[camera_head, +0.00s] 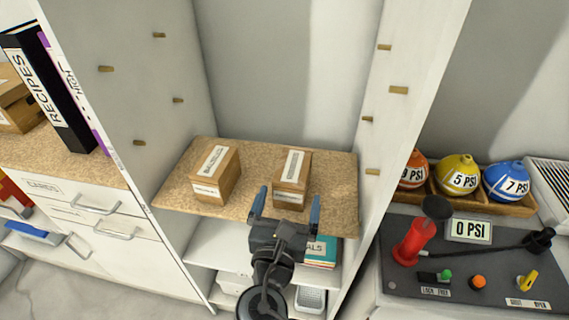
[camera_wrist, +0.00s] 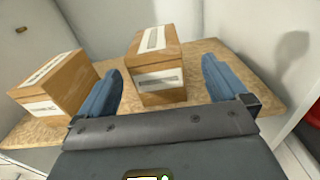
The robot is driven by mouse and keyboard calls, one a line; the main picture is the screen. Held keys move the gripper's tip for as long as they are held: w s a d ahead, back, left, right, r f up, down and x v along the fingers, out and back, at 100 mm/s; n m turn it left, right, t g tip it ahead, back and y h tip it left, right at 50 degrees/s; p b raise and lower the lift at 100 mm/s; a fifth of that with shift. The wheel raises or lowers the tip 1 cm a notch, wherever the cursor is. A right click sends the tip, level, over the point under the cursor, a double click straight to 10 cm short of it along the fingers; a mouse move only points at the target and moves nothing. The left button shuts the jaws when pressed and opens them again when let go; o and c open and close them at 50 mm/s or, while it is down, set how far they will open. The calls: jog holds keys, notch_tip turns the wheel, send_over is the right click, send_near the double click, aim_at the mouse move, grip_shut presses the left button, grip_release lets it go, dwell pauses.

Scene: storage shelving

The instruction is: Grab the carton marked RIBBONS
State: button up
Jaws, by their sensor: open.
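Two brown cartons with white labels sit on a wood-coloured shelf board (camera_head: 255,212). The right carton (camera_head: 291,190) also shows in the wrist view (camera_wrist: 157,97); the left carton (camera_head: 216,184) shows there too (camera_wrist: 72,90). The label writing is too small and blurred for me to tell for certain which is marked RIBBONS. My gripper (camera_head: 287,205) is open and empty, in front of the right carton. In the wrist view its blue fingers (camera_wrist: 164,68) appear on either side of that carton, with visible gaps; neither finger seems to touch it.
White side walls with wooden pegs (camera_head: 398,90) bound the shelf bay. A lower shelf holds a teal book or box (camera_head: 321,250) and a pale bin (camera_head: 310,300). To the left is a black RECIPES binder (camera_head: 55,95); to the right, a control panel (camera_head: 460,265).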

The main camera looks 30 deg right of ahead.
aim_at(293, 171)
jog(key=shift+a+r+p+x, duration=0.15)
jog(key=shift+p+x, duration=0.15)
jog(key=shift+x, duration=1.75)
jog(key=shift+a+r+p+x, duration=0.1)
jog(key=shift+p+x, duration=0.2)
jog(key=shift+x, duration=1.75)
jog(key=shift+w, duration=0.2)
jog(key=c, duration=1.1)
